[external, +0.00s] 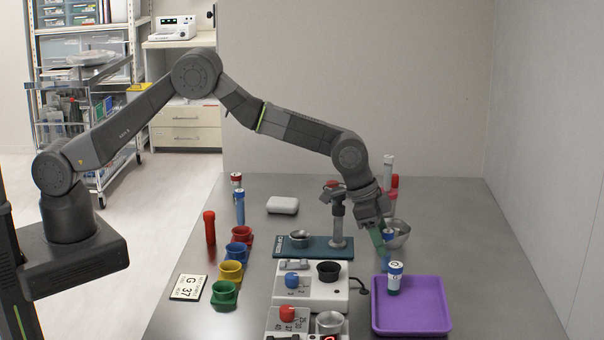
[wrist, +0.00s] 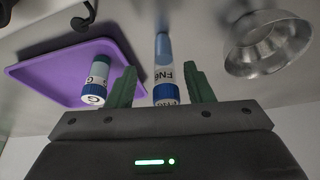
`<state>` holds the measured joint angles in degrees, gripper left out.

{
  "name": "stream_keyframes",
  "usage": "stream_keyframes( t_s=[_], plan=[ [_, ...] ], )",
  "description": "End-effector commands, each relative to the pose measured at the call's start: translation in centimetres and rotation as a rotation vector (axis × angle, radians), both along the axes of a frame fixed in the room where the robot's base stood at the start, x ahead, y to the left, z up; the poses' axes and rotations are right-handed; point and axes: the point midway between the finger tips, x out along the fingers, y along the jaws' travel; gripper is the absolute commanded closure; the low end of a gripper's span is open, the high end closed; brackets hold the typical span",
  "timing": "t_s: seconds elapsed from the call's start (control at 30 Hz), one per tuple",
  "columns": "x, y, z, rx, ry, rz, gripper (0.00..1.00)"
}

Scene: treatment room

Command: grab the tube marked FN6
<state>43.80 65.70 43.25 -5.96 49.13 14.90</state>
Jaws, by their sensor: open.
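The tube marked FN6 (wrist: 164,72) has a blue cap, a white label and a bluish body. In the wrist view it lies between the two green fingers of my gripper (wrist: 161,82), with a visible gap on each side. My gripper is open around it and not closed on it. In the external view my gripper (external: 383,241) points down just behind the purple tray, and part of the blue tube (external: 388,258) shows at its fingers. The rest of the tube is hidden there by my gripper and the tray tube.
A purple tray (external: 425,318) holds another blue-capped tube (external: 394,280) close by. A metal bowl (external: 402,241) stands at the other side. Further tubes, coloured cups, a teal-based stand (external: 300,253) and white devices (external: 325,292) fill the left and middle.

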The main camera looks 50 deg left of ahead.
Motion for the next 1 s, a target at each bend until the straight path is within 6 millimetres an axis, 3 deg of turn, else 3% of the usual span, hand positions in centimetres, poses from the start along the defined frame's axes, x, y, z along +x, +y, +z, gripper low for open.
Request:
stream_keyframes(
  t_s=[0.27, 0.6, 0.83, 1.0],
  plan=[
    [1.0, -0.7, -3.1, 0.001, 0.001, 0.001, 0.53],
    [1.2, -0.9, -3.7, 0.0, 0.0, 0.0, 0.53],
    [1.2, -0.9, -3.7, 0.0, 0.0, 0.0, 0.96],
    [1.2, -0.9, -3.7, 0.0, 0.0, 0.0, 1.0]
  ],
)
